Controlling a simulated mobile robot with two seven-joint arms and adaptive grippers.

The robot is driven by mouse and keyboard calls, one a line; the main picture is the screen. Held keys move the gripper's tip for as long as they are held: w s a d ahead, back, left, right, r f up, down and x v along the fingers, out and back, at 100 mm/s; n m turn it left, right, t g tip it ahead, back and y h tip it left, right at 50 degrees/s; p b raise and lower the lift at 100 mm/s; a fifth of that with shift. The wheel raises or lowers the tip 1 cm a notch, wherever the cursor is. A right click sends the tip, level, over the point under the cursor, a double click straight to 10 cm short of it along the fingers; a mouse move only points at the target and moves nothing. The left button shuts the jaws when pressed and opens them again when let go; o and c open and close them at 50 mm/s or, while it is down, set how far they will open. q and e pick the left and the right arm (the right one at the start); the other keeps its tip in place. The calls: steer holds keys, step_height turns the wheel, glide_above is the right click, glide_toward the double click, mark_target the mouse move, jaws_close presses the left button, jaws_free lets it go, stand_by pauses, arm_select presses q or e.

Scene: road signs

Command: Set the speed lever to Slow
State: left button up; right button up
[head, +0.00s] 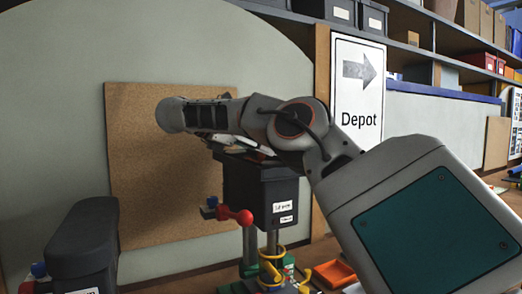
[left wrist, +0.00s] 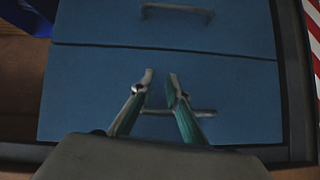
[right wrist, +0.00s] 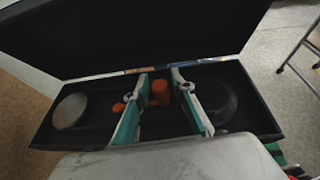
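No lever marked Slow can be read in any view. The right wrist view shows an open black housing (right wrist: 92,128) with a silver disc (right wrist: 70,111), a black round part (right wrist: 213,100) and an orange knob (right wrist: 160,92). My right gripper (right wrist: 159,75) is open over it, the orange knob showing between its fingers; contact cannot be told. My left gripper (left wrist: 160,77) is open in front of a blue drawer front (left wrist: 90,90).
A cork board (head: 150,170) and a Depot sign (head: 357,95) stand behind. A dark grey padded part (head: 85,240) is at lower left. An orange tray (head: 334,273) lies on the bench. Shelves with boxes (head: 467,15) are at the upper right.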

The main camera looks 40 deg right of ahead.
steer(key=v, duration=0.7)
steer(key=shift+a, duration=0.25)
